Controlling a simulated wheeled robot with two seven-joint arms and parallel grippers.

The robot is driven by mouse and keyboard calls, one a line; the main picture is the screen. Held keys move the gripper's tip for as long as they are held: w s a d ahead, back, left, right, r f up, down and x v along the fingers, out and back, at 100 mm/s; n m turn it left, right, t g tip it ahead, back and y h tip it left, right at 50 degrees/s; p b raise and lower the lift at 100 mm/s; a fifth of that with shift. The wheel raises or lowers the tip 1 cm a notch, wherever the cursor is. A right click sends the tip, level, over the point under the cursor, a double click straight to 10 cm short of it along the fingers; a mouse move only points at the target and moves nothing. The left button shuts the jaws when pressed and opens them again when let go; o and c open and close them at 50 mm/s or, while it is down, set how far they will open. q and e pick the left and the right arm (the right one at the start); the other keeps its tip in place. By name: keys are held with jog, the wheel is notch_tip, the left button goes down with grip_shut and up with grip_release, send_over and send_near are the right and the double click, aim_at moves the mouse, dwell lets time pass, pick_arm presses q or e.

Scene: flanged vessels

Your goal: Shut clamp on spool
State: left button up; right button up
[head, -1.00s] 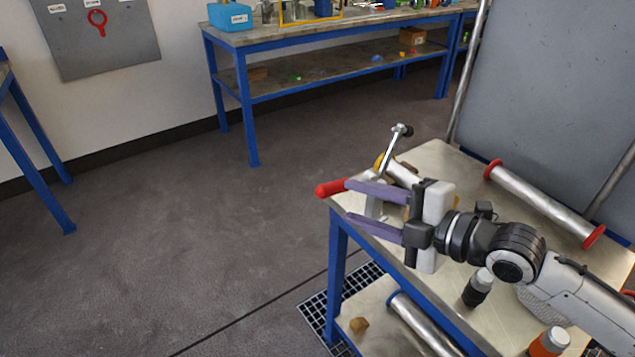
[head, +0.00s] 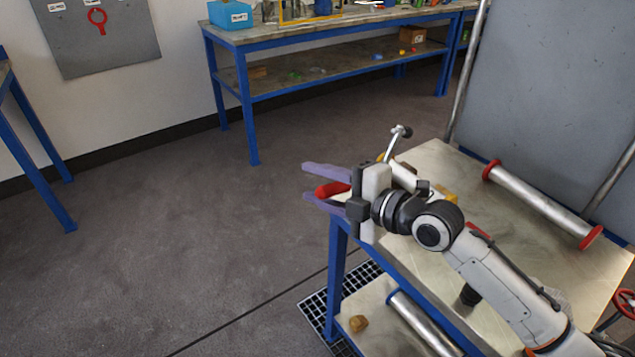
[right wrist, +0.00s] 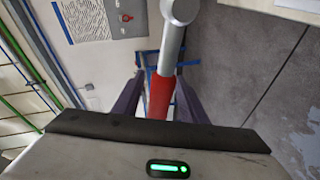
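The clamp's red handle (head: 333,188) sticks out past the left end of the steel-topped bench. In the right wrist view the red grip (right wrist: 159,97) is on a silver bar (right wrist: 171,47). My right gripper (head: 306,182) is open, its two purple fingers on either side of the red handle, with gaps showing in the wrist view (right wrist: 158,85). A silver arm with a dark knob (head: 402,131) rises behind the gripper. The pale spool (head: 404,176) lies behind it on the bench, partly hidden by my gripper. My left gripper is not in view.
A silver pipe with red flanges (head: 540,203) lies at the bench's right side, before a grey panel (head: 560,90). Another pipe (head: 422,322) and a brown block (head: 358,323) are on the lower shelf. The floor (head: 170,250) to the left is clear.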

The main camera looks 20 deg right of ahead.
grip_shut()
